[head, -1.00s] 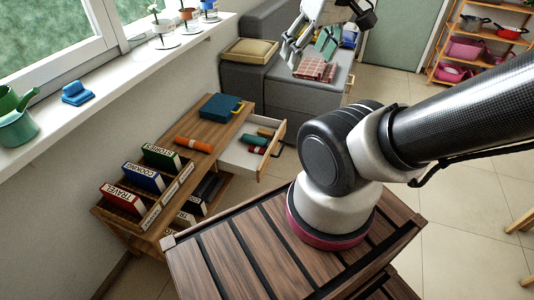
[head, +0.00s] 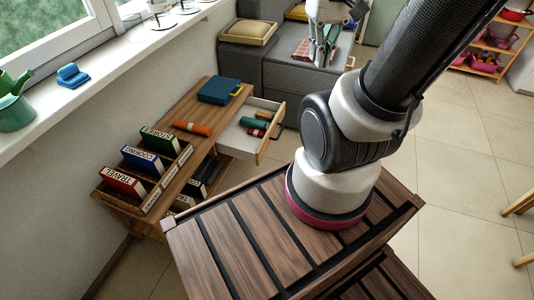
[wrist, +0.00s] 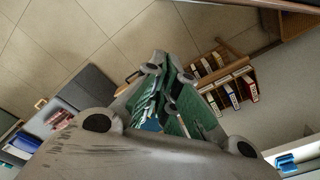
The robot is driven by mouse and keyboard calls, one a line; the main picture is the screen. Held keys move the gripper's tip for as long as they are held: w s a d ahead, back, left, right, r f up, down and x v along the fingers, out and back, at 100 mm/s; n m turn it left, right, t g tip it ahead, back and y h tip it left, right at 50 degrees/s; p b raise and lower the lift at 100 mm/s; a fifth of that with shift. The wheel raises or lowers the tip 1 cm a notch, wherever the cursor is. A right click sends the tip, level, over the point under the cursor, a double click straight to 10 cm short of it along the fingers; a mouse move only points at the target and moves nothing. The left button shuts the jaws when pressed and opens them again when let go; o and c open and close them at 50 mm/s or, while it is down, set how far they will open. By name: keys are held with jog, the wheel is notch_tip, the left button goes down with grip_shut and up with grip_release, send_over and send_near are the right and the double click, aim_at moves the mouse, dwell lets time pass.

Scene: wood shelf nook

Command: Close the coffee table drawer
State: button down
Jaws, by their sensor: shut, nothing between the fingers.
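The wooden coffee table (head: 186,160) stands along the wall in the head view. Its drawer (head: 236,147) is pulled out toward the right, with a pale inside and a handle on its wooden front. Several small red, teal and yellow items lie in it. My gripper (head: 322,58) is shut and empty, fingers pointing down. It appears beyond and to the right of the drawer in the picture, in front of the grey sofa, apart from the drawer. In the wrist view, my gripper fills the middle and hides most of the drawer; the table's book end (wrist: 228,88) shows at right.
On the table are a blue case (head: 219,90), an orange roll (head: 192,128) and several books (head: 142,160). A grey sofa (head: 262,66) stands behind. A window sill (head: 100,85) runs along the left. Tiled floor (head: 465,160) is open at right.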

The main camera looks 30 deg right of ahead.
notch_tip(320, 180, down, 8)
jog(key=w+d+m+g+y, duration=0.2)
jog(key=m+g+y, duration=0.1)
jog(key=m+t+y, duration=0.3)
jog(key=m+t, duration=0.6)
jog(key=m, duration=1.4)
send_near(259, 158)
notch_tip(259, 158, down, 3)
jog(key=s, duration=0.1)
jog(key=shift+w+a+f, duration=0.15)
jog(key=shift+w+a, duration=1.1)
jog(key=shift+w, duration=0.25)
